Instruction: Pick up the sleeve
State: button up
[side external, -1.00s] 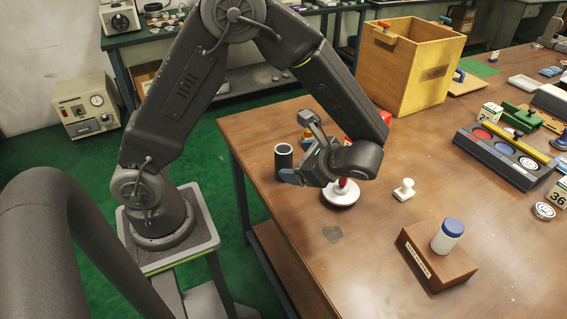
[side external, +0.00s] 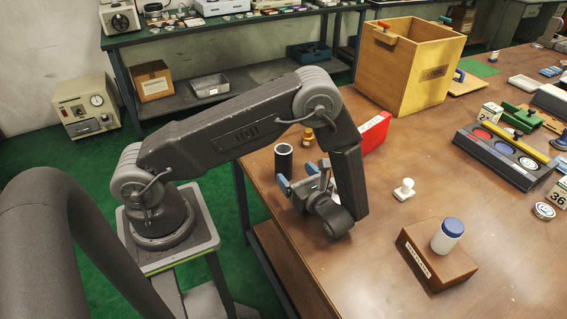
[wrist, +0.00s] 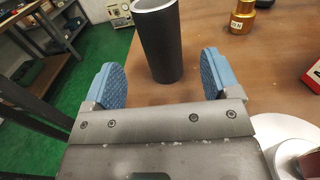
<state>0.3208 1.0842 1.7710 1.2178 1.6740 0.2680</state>
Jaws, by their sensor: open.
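The sleeve (side external: 283,160) is a dark, hollow, upright cylinder with a pale rim, standing near the table's left edge. In the wrist view the sleeve (wrist: 158,45) stands ahead of my gripper, between the lines of the two blue finger pads. My gripper (side external: 297,177) is low over the table, tilted toward the sleeve, with its fingers apart and nothing between them. In the wrist view my gripper (wrist: 162,82) shows a wide gap, with the sleeve's base just beyond it. Whether a finger touches the sleeve cannot be told.
A brass piece (wrist: 243,17) and a red box (side external: 376,132) stand right of the sleeve. A white round dish (wrist: 285,132) is close to my gripper's right side. A white knobbed piece (side external: 404,189) and a brown block with a blue-capped jar (side external: 447,235) are farther right.

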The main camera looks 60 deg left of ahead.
aim_at(288, 165)
jog(key=shift+s+a, duration=0.15)
jog(key=shift+a, duration=3.45)
jog(key=shift+c, duration=0.2)
jog(key=c, duration=1.3)
